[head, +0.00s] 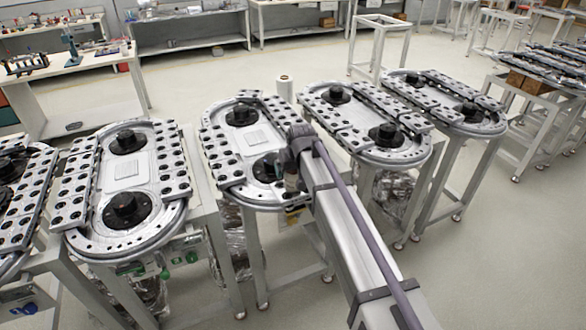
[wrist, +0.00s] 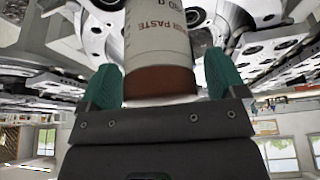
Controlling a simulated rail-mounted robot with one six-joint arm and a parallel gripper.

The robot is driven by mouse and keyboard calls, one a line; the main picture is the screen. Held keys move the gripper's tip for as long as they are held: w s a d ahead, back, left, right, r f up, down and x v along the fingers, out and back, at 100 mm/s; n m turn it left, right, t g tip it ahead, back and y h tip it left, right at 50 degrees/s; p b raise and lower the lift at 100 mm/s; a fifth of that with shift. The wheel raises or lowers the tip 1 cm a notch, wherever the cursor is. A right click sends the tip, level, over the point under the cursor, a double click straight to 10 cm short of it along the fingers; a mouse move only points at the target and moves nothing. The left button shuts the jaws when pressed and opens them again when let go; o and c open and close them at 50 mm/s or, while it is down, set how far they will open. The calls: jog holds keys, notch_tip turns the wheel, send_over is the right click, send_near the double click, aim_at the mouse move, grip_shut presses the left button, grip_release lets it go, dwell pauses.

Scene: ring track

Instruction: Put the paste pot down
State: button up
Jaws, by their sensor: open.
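The paste pot (wrist: 158,40) fills the middle of the wrist view, a white cylinder with printed lettering ending in "PASTE" and a reddish-brown band at its near end. My gripper (wrist: 160,75) is open, with one green finger on each side of the pot. A narrow gap shows beside the pot on the right; contact on the left is hard to tell. In the head view, my arm reaches to the front end of the middle ring track (head: 238,186), where my wrist hides most of the pot. What lies under the pot is hidden.
Similar ring tracks stand left (head: 125,172) and right (head: 365,124), with black round hubs and perforated side plates. A white cylinder (head: 284,88) stands behind the middle track. Workbenches (head: 190,38) line the back. Open floor lies behind the tracks.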

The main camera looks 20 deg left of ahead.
jog(key=p+v, duration=1)
jog(key=v, duration=0.2)
jog(key=s+d+f+m+g+h, duration=0.15)
jog(key=s+d, duration=0.35)
jog(key=d, duration=0.9)
jog(key=s+d+m+h, duration=0.1)
jog(key=s+d+m, duration=0.3)
jog(key=d, duration=1)
jog(key=s+d+m+g, duration=0.2)
jog(key=s+d, duration=1.1)
notch_tip(320, 180, down, 6)
jog(key=b, duration=0.6)
jog(key=shift+w+a, duration=0.25)
jog(key=shift+w, duration=0.1)
jog(key=shift+f, duration=0.1)
